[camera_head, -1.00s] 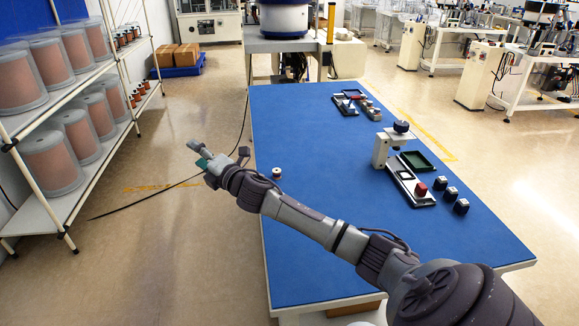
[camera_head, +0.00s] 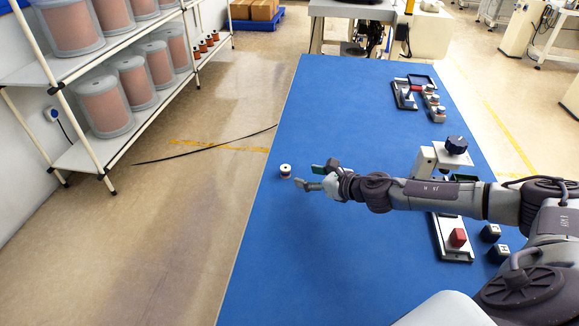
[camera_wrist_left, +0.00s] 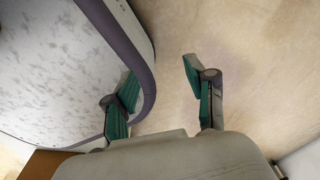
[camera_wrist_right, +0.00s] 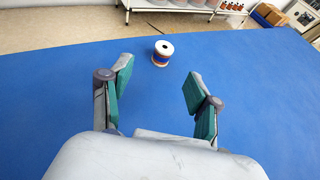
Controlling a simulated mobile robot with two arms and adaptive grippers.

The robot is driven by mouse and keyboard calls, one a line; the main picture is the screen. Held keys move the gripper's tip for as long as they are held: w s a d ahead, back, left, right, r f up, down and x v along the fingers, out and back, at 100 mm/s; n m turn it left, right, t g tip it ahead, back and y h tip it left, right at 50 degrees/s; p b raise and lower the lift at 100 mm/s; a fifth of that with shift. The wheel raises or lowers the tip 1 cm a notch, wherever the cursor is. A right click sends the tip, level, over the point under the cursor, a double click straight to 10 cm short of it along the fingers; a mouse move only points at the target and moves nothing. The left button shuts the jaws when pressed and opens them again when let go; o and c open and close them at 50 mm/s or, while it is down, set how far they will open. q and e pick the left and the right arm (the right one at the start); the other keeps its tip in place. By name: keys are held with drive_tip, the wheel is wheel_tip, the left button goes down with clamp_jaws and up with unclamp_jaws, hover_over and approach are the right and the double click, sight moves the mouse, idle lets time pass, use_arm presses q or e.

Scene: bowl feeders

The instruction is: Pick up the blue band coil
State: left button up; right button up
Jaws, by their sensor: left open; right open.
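The coil is a small white-flanged spool (camera_head: 285,170) standing upright on the blue table near its left edge. In the right wrist view the spool (camera_wrist_right: 162,50) shows orange-brown winding with a blue band low on it. My right gripper (camera_head: 309,176) is open and empty, just to the right of the spool, with its fingers towards it. In the right wrist view the spool lies ahead of the open fingertips (camera_wrist_right: 157,76), roughly between their lines and apart from both. My left gripper (camera_wrist_left: 161,82) is open and empty in the left wrist view, above the floor; the head view does not show it.
The blue table (camera_head: 300,260) is bare around the spool. A grey press-like fixture (camera_head: 430,162) with a dark knob, a red block (camera_head: 457,237) and dark knobs (camera_head: 491,233) stand to the right. Trays and small parts (camera_head: 420,95) lie at the far end. A shelf (camera_head: 110,130) holds large spools.

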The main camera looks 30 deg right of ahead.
sight(289, 170)
drive_tip(key=x, duration=0.3)
drive_tip(key=shift+w, duration=0.2)
drive_tip(key=shift+x, duration=1.4)
drive_tip(key=x, duration=0.3)
drive_tip(key=shift+w+d+f, duration=0.15)
drive_tip(key=shift+w+f, duration=0.05)
drive_tip(key=shift+w, duration=0.05)
use_arm(q)
drive_tip(key=shift+s+d+r, duration=0.1)
drive_tip(key=shift+d+r, duration=0.15)
drive_tip(key=shift+d, duration=0.4)
use_arm(e)
drive_tip(key=c, duration=1.1)
drive_tip(key=shift+c, duration=0.3)
drive_tip(key=shift+r, duration=0.1)
